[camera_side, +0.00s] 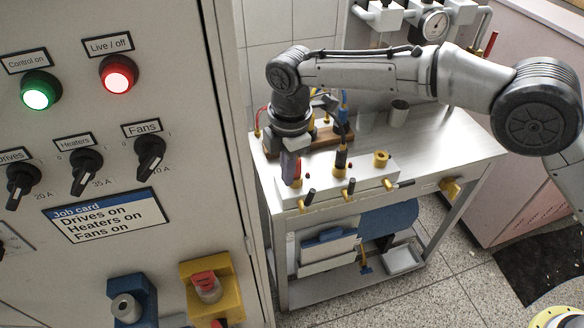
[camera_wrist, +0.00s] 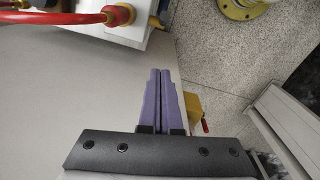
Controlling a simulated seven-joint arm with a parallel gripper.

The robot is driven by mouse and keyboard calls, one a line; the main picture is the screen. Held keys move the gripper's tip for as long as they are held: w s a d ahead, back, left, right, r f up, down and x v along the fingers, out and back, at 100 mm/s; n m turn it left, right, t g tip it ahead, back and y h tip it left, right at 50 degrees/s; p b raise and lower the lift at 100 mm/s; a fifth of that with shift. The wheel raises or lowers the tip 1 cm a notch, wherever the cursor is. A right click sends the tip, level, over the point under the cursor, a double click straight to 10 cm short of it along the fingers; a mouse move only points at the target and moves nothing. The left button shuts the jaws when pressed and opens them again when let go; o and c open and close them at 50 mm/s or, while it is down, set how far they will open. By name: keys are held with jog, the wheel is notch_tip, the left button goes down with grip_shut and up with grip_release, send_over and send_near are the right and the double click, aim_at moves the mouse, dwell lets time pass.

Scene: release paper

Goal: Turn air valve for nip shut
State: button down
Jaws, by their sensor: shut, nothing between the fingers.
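The left valve (camera_side: 308,198), the middle valve (camera_side: 349,188) and the right valve (camera_side: 400,184) show in the side view. I cannot read any label that tells which serves the nip. My gripper (camera_side: 291,180) points down over the block's left end, its purple fingers shut and empty. In the wrist view the shut fingers (camera_wrist: 159,72) lie beside the white block (camera_wrist: 150,40), apart from its red hose fitting (camera_wrist: 118,14).
A yellow block (camera_side: 451,187) is at the bench's front right edge. A grey cup (camera_side: 399,112) and pressure gauge (camera_side: 434,25) are behind. A control cabinet (camera_side: 140,270) with knobs fills the left. In the wrist view a yellow part (camera_wrist: 193,105) is near the fingers.

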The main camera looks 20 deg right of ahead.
aim_at(307, 198)
jog(key=w+d+f, duration=0.1)
jog(key=d+f, duration=0.2)
jog(key=f, duration=0.5)
jog(key=shift+d, duration=0.35)
